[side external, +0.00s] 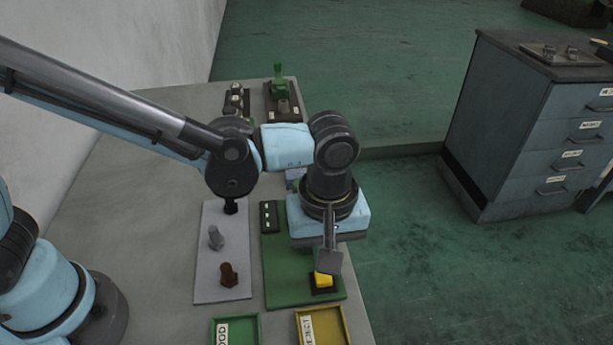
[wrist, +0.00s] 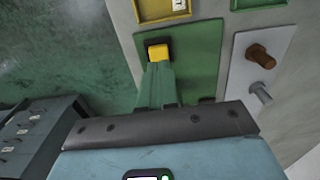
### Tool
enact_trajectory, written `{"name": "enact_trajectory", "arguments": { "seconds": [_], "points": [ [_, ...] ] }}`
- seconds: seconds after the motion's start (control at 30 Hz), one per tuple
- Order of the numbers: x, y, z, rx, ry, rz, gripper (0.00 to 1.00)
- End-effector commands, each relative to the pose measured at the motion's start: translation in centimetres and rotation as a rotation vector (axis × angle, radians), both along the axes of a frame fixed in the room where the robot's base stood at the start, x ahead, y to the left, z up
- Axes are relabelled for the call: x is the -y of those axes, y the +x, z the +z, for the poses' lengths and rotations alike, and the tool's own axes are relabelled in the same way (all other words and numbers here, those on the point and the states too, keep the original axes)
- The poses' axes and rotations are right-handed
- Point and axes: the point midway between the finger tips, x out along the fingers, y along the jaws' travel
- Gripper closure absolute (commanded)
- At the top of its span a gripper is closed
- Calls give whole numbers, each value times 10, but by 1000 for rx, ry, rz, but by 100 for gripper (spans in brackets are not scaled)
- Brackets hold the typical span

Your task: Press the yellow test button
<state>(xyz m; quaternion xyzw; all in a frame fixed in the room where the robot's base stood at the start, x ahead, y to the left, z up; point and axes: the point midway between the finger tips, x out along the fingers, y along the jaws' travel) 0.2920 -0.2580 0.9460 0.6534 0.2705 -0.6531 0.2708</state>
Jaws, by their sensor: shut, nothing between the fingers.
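The yellow test button (side external: 323,281) sits on a black base at the front right of a green panel (side external: 284,291) on the table. My gripper (side external: 329,264) is shut and empty and points down at the button. Its fingertips overlap the button's upper edge in the side view. In the wrist view the button (wrist: 158,51) shows just beyond the tips of my shut fingers (wrist: 159,68). I cannot tell whether the tips touch it. Part of the button is hidden by the fingers.
A grey plate (side external: 222,275) with several bolts stands left of the panel. A green tray (side external: 237,318) and a yellow tray labelled REJECT (side external: 342,320) lie in front. Small fixtures (side external: 282,88) stand at the back. A drawer cabinet (side external: 520,130) stands on the floor to the right.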

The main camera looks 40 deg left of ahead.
Motion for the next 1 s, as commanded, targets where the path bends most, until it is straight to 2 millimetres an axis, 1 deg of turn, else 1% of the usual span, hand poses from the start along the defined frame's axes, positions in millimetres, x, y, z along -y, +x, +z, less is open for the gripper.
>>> {"name": "enact_trajectory", "arguments": {
  "seconds": [0.03,0.1,0.2,0.37,0.73,1.0],
  "points": [
    [0,0,-7,1,-1,0,100],
    [0,0,-15,1,0,0,100],
    [0,0,-23,2,-1,1,100],
    [0,0,-29,2,-1,1,100],
    [0,0,-30,2,-1,1,100],
    [0,0,-51,1,-1,0,100]
  ]
}}
